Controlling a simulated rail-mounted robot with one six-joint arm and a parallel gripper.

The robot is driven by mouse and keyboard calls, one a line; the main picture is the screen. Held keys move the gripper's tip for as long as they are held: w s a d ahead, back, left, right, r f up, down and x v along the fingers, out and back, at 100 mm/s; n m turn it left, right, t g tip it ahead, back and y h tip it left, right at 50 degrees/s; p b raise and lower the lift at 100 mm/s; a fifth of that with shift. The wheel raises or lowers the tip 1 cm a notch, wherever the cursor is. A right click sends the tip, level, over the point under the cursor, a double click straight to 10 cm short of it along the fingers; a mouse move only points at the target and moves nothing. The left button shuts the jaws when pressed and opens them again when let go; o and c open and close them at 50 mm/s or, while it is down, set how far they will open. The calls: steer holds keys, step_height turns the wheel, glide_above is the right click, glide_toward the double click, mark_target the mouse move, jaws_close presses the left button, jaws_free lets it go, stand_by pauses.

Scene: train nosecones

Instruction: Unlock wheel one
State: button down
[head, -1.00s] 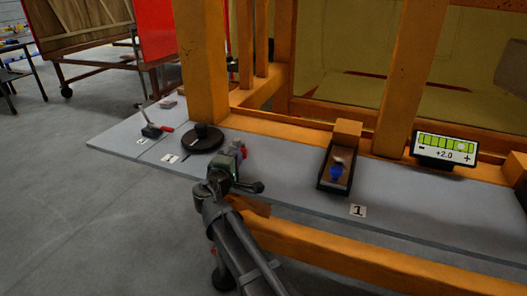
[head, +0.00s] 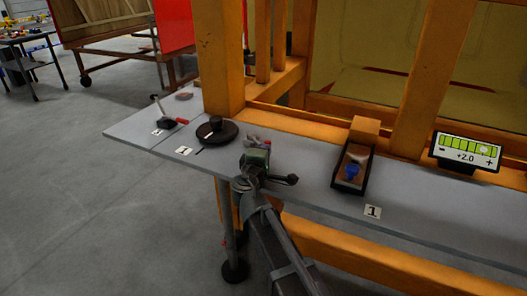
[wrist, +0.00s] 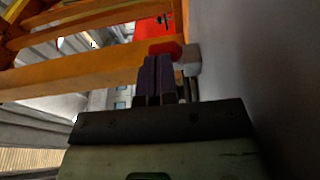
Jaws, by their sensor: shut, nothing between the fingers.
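The wheel marked 1 is a black disc with a knob (head: 216,132), lying on the grey bench beside an orange post. A small grey and red piece (head: 258,142) sits to its right; it may be the wheel's lock. My gripper (head: 256,153) is just in front of this piece, low over the bench, partly covering it. In the wrist view my dark fingers (wrist: 157,80) are shut and empty. The piece's red end (wrist: 165,48) shows just beyond the fingertips, beside a grey block (wrist: 188,60). Contact cannot be told.
A black box holding a blue part (head: 352,170) and a +2.0 display (head: 467,150) stand to the right. Orange beams (head: 218,60) rise behind.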

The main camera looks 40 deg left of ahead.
steer(key=s, duration=0.3)
steer(key=shift+s, duration=0.4)
steer(key=d+v, duration=0.1)
steer(key=v, duration=0.8)
steer(key=shift+d, duration=0.5)
steer(key=shift+w, duration=0.1)
steer(key=w+d+f+m+g+h, duration=0.25)
steer(key=d+f+m+g, duration=0.3)
steer(key=d, duration=0.75)
steer(key=w+d+f+m+g+h, duration=0.2)
steer(key=d+f+m+g+h, duration=0.3)
steer(key=d, duration=0.8)
steer(key=w+d+f+m+g+h, duration=0.25)
steer(key=d+f+m+g, duration=0.35)
steer(key=d, duration=0.7)
steer(key=w+d+m+y, duration=0.15)
steer(key=d+m, duration=0.45)
steer(key=d, duration=0.9)
step_height(320, 180, up, 14)
steer(key=d+p, duration=0.1)
steer(key=p, duration=1.3)
steer(key=shift+d+f+y, duration=0.15)
steer(key=shift+d+y, duration=0.15)
steer(key=shift+y, duration=0.05)
